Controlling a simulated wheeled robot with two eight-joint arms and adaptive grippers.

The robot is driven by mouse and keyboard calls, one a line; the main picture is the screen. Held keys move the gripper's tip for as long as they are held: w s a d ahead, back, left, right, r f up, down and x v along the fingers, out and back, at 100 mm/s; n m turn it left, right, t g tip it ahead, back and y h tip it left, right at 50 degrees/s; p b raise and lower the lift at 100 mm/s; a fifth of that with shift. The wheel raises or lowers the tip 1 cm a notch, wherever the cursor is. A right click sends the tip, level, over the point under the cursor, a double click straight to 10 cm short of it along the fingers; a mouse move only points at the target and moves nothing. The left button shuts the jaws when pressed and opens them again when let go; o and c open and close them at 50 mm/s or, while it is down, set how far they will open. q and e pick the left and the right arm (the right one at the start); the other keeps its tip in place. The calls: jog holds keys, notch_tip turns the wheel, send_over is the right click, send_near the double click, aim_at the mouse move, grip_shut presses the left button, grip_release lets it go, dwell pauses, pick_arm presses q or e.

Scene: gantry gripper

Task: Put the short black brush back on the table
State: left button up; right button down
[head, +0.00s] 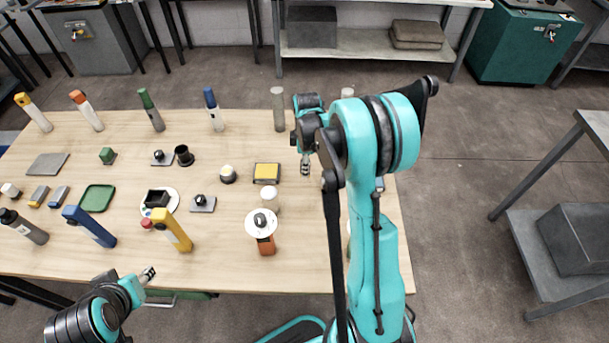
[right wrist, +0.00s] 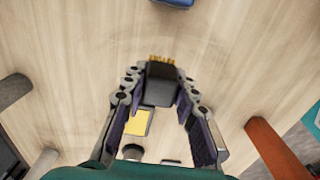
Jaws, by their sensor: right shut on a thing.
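The short black brush (right wrist: 161,84) shows in the right wrist view as a dark block with a fringe of yellow-brown bristles at its far end. My right gripper (right wrist: 160,92) is shut on it, with a finger on each side. In the head view my right gripper (head: 305,166) is over the right part of the wooden table (head: 330,240), and the brush cannot be made out there. Whether the brush touches the table is unclear. My left gripper (head: 147,275) is at the table's front edge, away from the brush; its jaw opening is too small to judge.
A grey cylinder (head: 278,108) stands behind. A white disc with a knob (head: 261,222) is nearer the front. Several other items fill the table's left side.

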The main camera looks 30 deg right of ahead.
jog(key=shift+w+a+f, duration=0.1)
jog(key=shift+w+f, duration=0.3)
jog(key=shift+f, duration=0.05)
jog(key=shift+f+b, duration=0.65)
jog(key=shift+f, duration=1.15)
jog(key=c, duration=1.6)
grip_release()
jog(key=shift+f, duration=0.15)
jog(key=o, duration=0.4)
